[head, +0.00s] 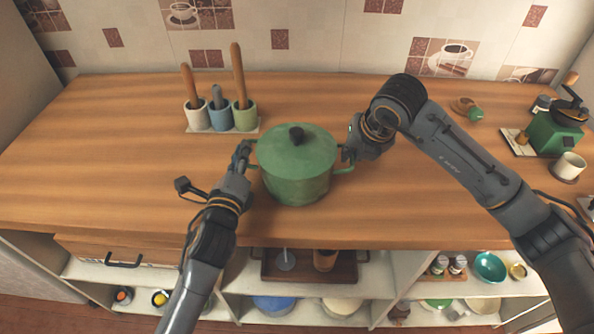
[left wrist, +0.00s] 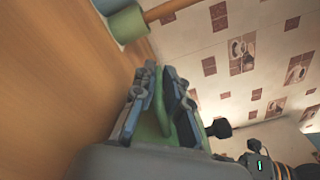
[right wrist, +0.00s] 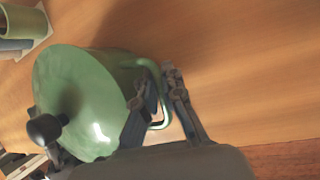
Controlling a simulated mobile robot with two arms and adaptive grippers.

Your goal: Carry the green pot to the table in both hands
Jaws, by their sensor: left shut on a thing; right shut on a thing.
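The green pot (head: 295,178) with its green lid and black knob sits upright near the front middle of the wooden counter (head: 120,170); I cannot tell whether its base touches the wood. My left gripper (head: 245,158) is shut on the pot's left handle; the left wrist view shows the green handle between the fingers (left wrist: 162,105). My right gripper (head: 348,152) is at the right handle. In the right wrist view its fingers (right wrist: 160,100) are shut on the looped handle, beside the pot (right wrist: 90,95). No separate table is in view.
A green grinder (head: 555,132) and a white cup (head: 569,166) stand at the far right. Open shelves (head: 390,285) with bowls lie below the counter edge. The counter's left side is clear.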

